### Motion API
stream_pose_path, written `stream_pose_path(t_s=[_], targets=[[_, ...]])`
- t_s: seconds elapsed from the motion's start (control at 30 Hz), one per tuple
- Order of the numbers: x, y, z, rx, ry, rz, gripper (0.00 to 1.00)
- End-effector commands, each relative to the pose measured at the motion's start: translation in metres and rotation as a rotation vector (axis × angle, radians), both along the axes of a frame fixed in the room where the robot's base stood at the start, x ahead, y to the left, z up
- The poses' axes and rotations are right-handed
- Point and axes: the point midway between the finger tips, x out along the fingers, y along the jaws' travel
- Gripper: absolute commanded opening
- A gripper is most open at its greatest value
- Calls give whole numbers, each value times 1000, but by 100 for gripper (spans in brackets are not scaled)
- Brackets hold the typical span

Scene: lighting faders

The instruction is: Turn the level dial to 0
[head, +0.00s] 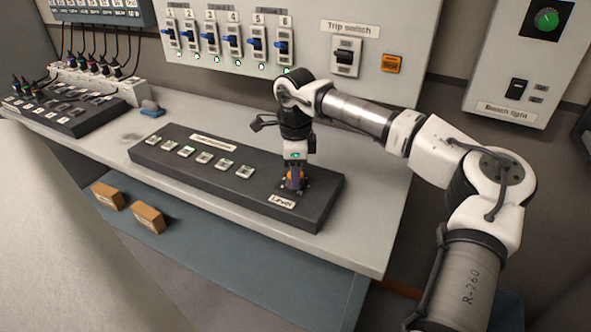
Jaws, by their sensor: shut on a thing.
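The level dial (294,180) is at the right end of a dark control box on the bench, beside a label reading "Level" (282,202). My gripper (295,178) points straight down over the dial and is shut on it. The fingers hide most of the dial, so its scale and pointer cannot be read.
The dark box (180,176) also carries a row of several small switches. A wall panel (410,25) with numbered blue switches and a trip switch (345,57) stands behind. Two small cartons (148,218) sit on a lower shelf. The bench (370,215) is clear right of the box.

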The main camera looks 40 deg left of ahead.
Motion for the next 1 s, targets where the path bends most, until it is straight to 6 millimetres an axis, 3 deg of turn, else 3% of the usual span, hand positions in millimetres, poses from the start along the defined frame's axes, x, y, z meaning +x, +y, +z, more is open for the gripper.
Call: stream_pose_path(t_s=[1.0], targets=[[0, 1, 1, 3, -2, 923, 15]])
